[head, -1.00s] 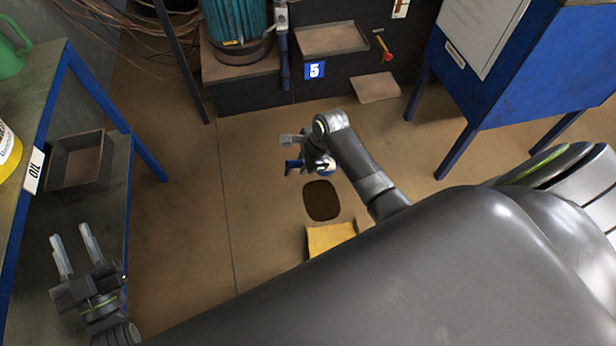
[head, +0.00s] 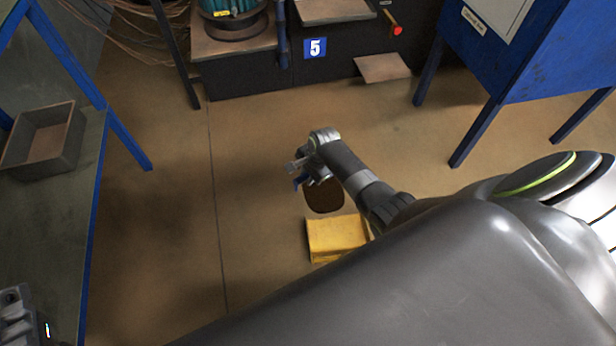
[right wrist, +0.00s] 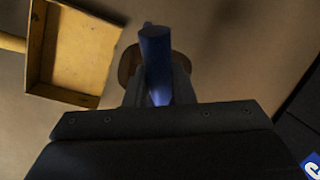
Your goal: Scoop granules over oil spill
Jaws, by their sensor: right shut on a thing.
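The oil spill is a dark brown patch (head: 325,198) on the floor, partly covered by my right arm in the head view. It also shows behind the gripper in the right wrist view (right wrist: 128,66). My right gripper (head: 298,173) is above the floor by the spill's upper left edge. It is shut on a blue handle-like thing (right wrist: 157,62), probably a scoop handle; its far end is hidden. A yellow, open, shallow pan (head: 336,240) lies just below the spill, a yellow bar beside it in the wrist view. Only part of my left gripper (head: 16,318) shows, its fingers out of frame. I cannot make out granules.
A grey tray (head: 72,152) sits on a bench at the left. The floor left of the spill is clear.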

